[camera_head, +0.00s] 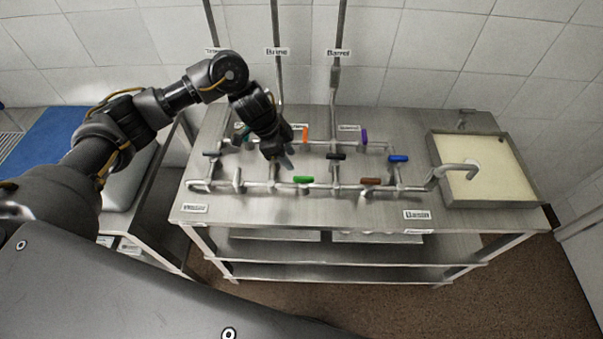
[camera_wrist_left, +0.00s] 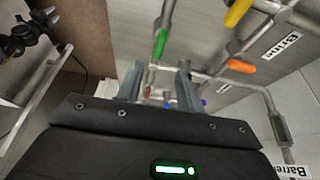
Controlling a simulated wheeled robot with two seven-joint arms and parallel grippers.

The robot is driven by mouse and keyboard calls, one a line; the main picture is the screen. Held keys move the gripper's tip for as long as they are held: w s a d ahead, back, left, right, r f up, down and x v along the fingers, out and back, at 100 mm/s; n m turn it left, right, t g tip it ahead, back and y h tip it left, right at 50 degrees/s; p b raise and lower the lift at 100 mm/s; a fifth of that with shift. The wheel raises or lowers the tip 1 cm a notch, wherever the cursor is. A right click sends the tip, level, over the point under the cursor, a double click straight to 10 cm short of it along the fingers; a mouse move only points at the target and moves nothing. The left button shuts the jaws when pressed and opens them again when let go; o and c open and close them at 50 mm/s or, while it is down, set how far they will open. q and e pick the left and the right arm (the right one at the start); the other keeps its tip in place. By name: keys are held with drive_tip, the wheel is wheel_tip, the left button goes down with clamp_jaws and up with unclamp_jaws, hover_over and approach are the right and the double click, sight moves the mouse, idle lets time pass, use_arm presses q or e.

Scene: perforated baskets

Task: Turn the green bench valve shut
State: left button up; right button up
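The green valve handle (camera_head: 303,180) lies along the front pipe on the steel bench, left of the brown handle. It also shows in the left wrist view (camera_wrist_left: 160,42), above and beyond the gap between my fingers. My left gripper (camera_head: 279,162) hangs over the pipes, behind and left of the green handle, apart from it. In the left wrist view its two fingers (camera_wrist_left: 157,82) stand apart with nothing held between them. A dark jointed part at the upper left of that view looks like my right gripper (camera_wrist_left: 30,35); its fingers are unclear.
Orange (camera_head: 305,135), purple (camera_head: 364,136), black (camera_head: 336,156), blue (camera_head: 398,158) and brown (camera_head: 371,181) handles crowd the pipework. A yellow handle (camera_wrist_left: 237,12) shows in the wrist view. A filled basin (camera_head: 435,170) stands at the right. The bench's front strip (camera_head: 310,213) is mostly clear.

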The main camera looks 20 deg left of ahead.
sight(303, 177)
use_arm(q)
drive_tip(key=p+x, duration=0.2)
drive_tip(key=x, duration=0.7)
drive_tip(key=shift+d+f, duration=0.2)
clamp_jaws()
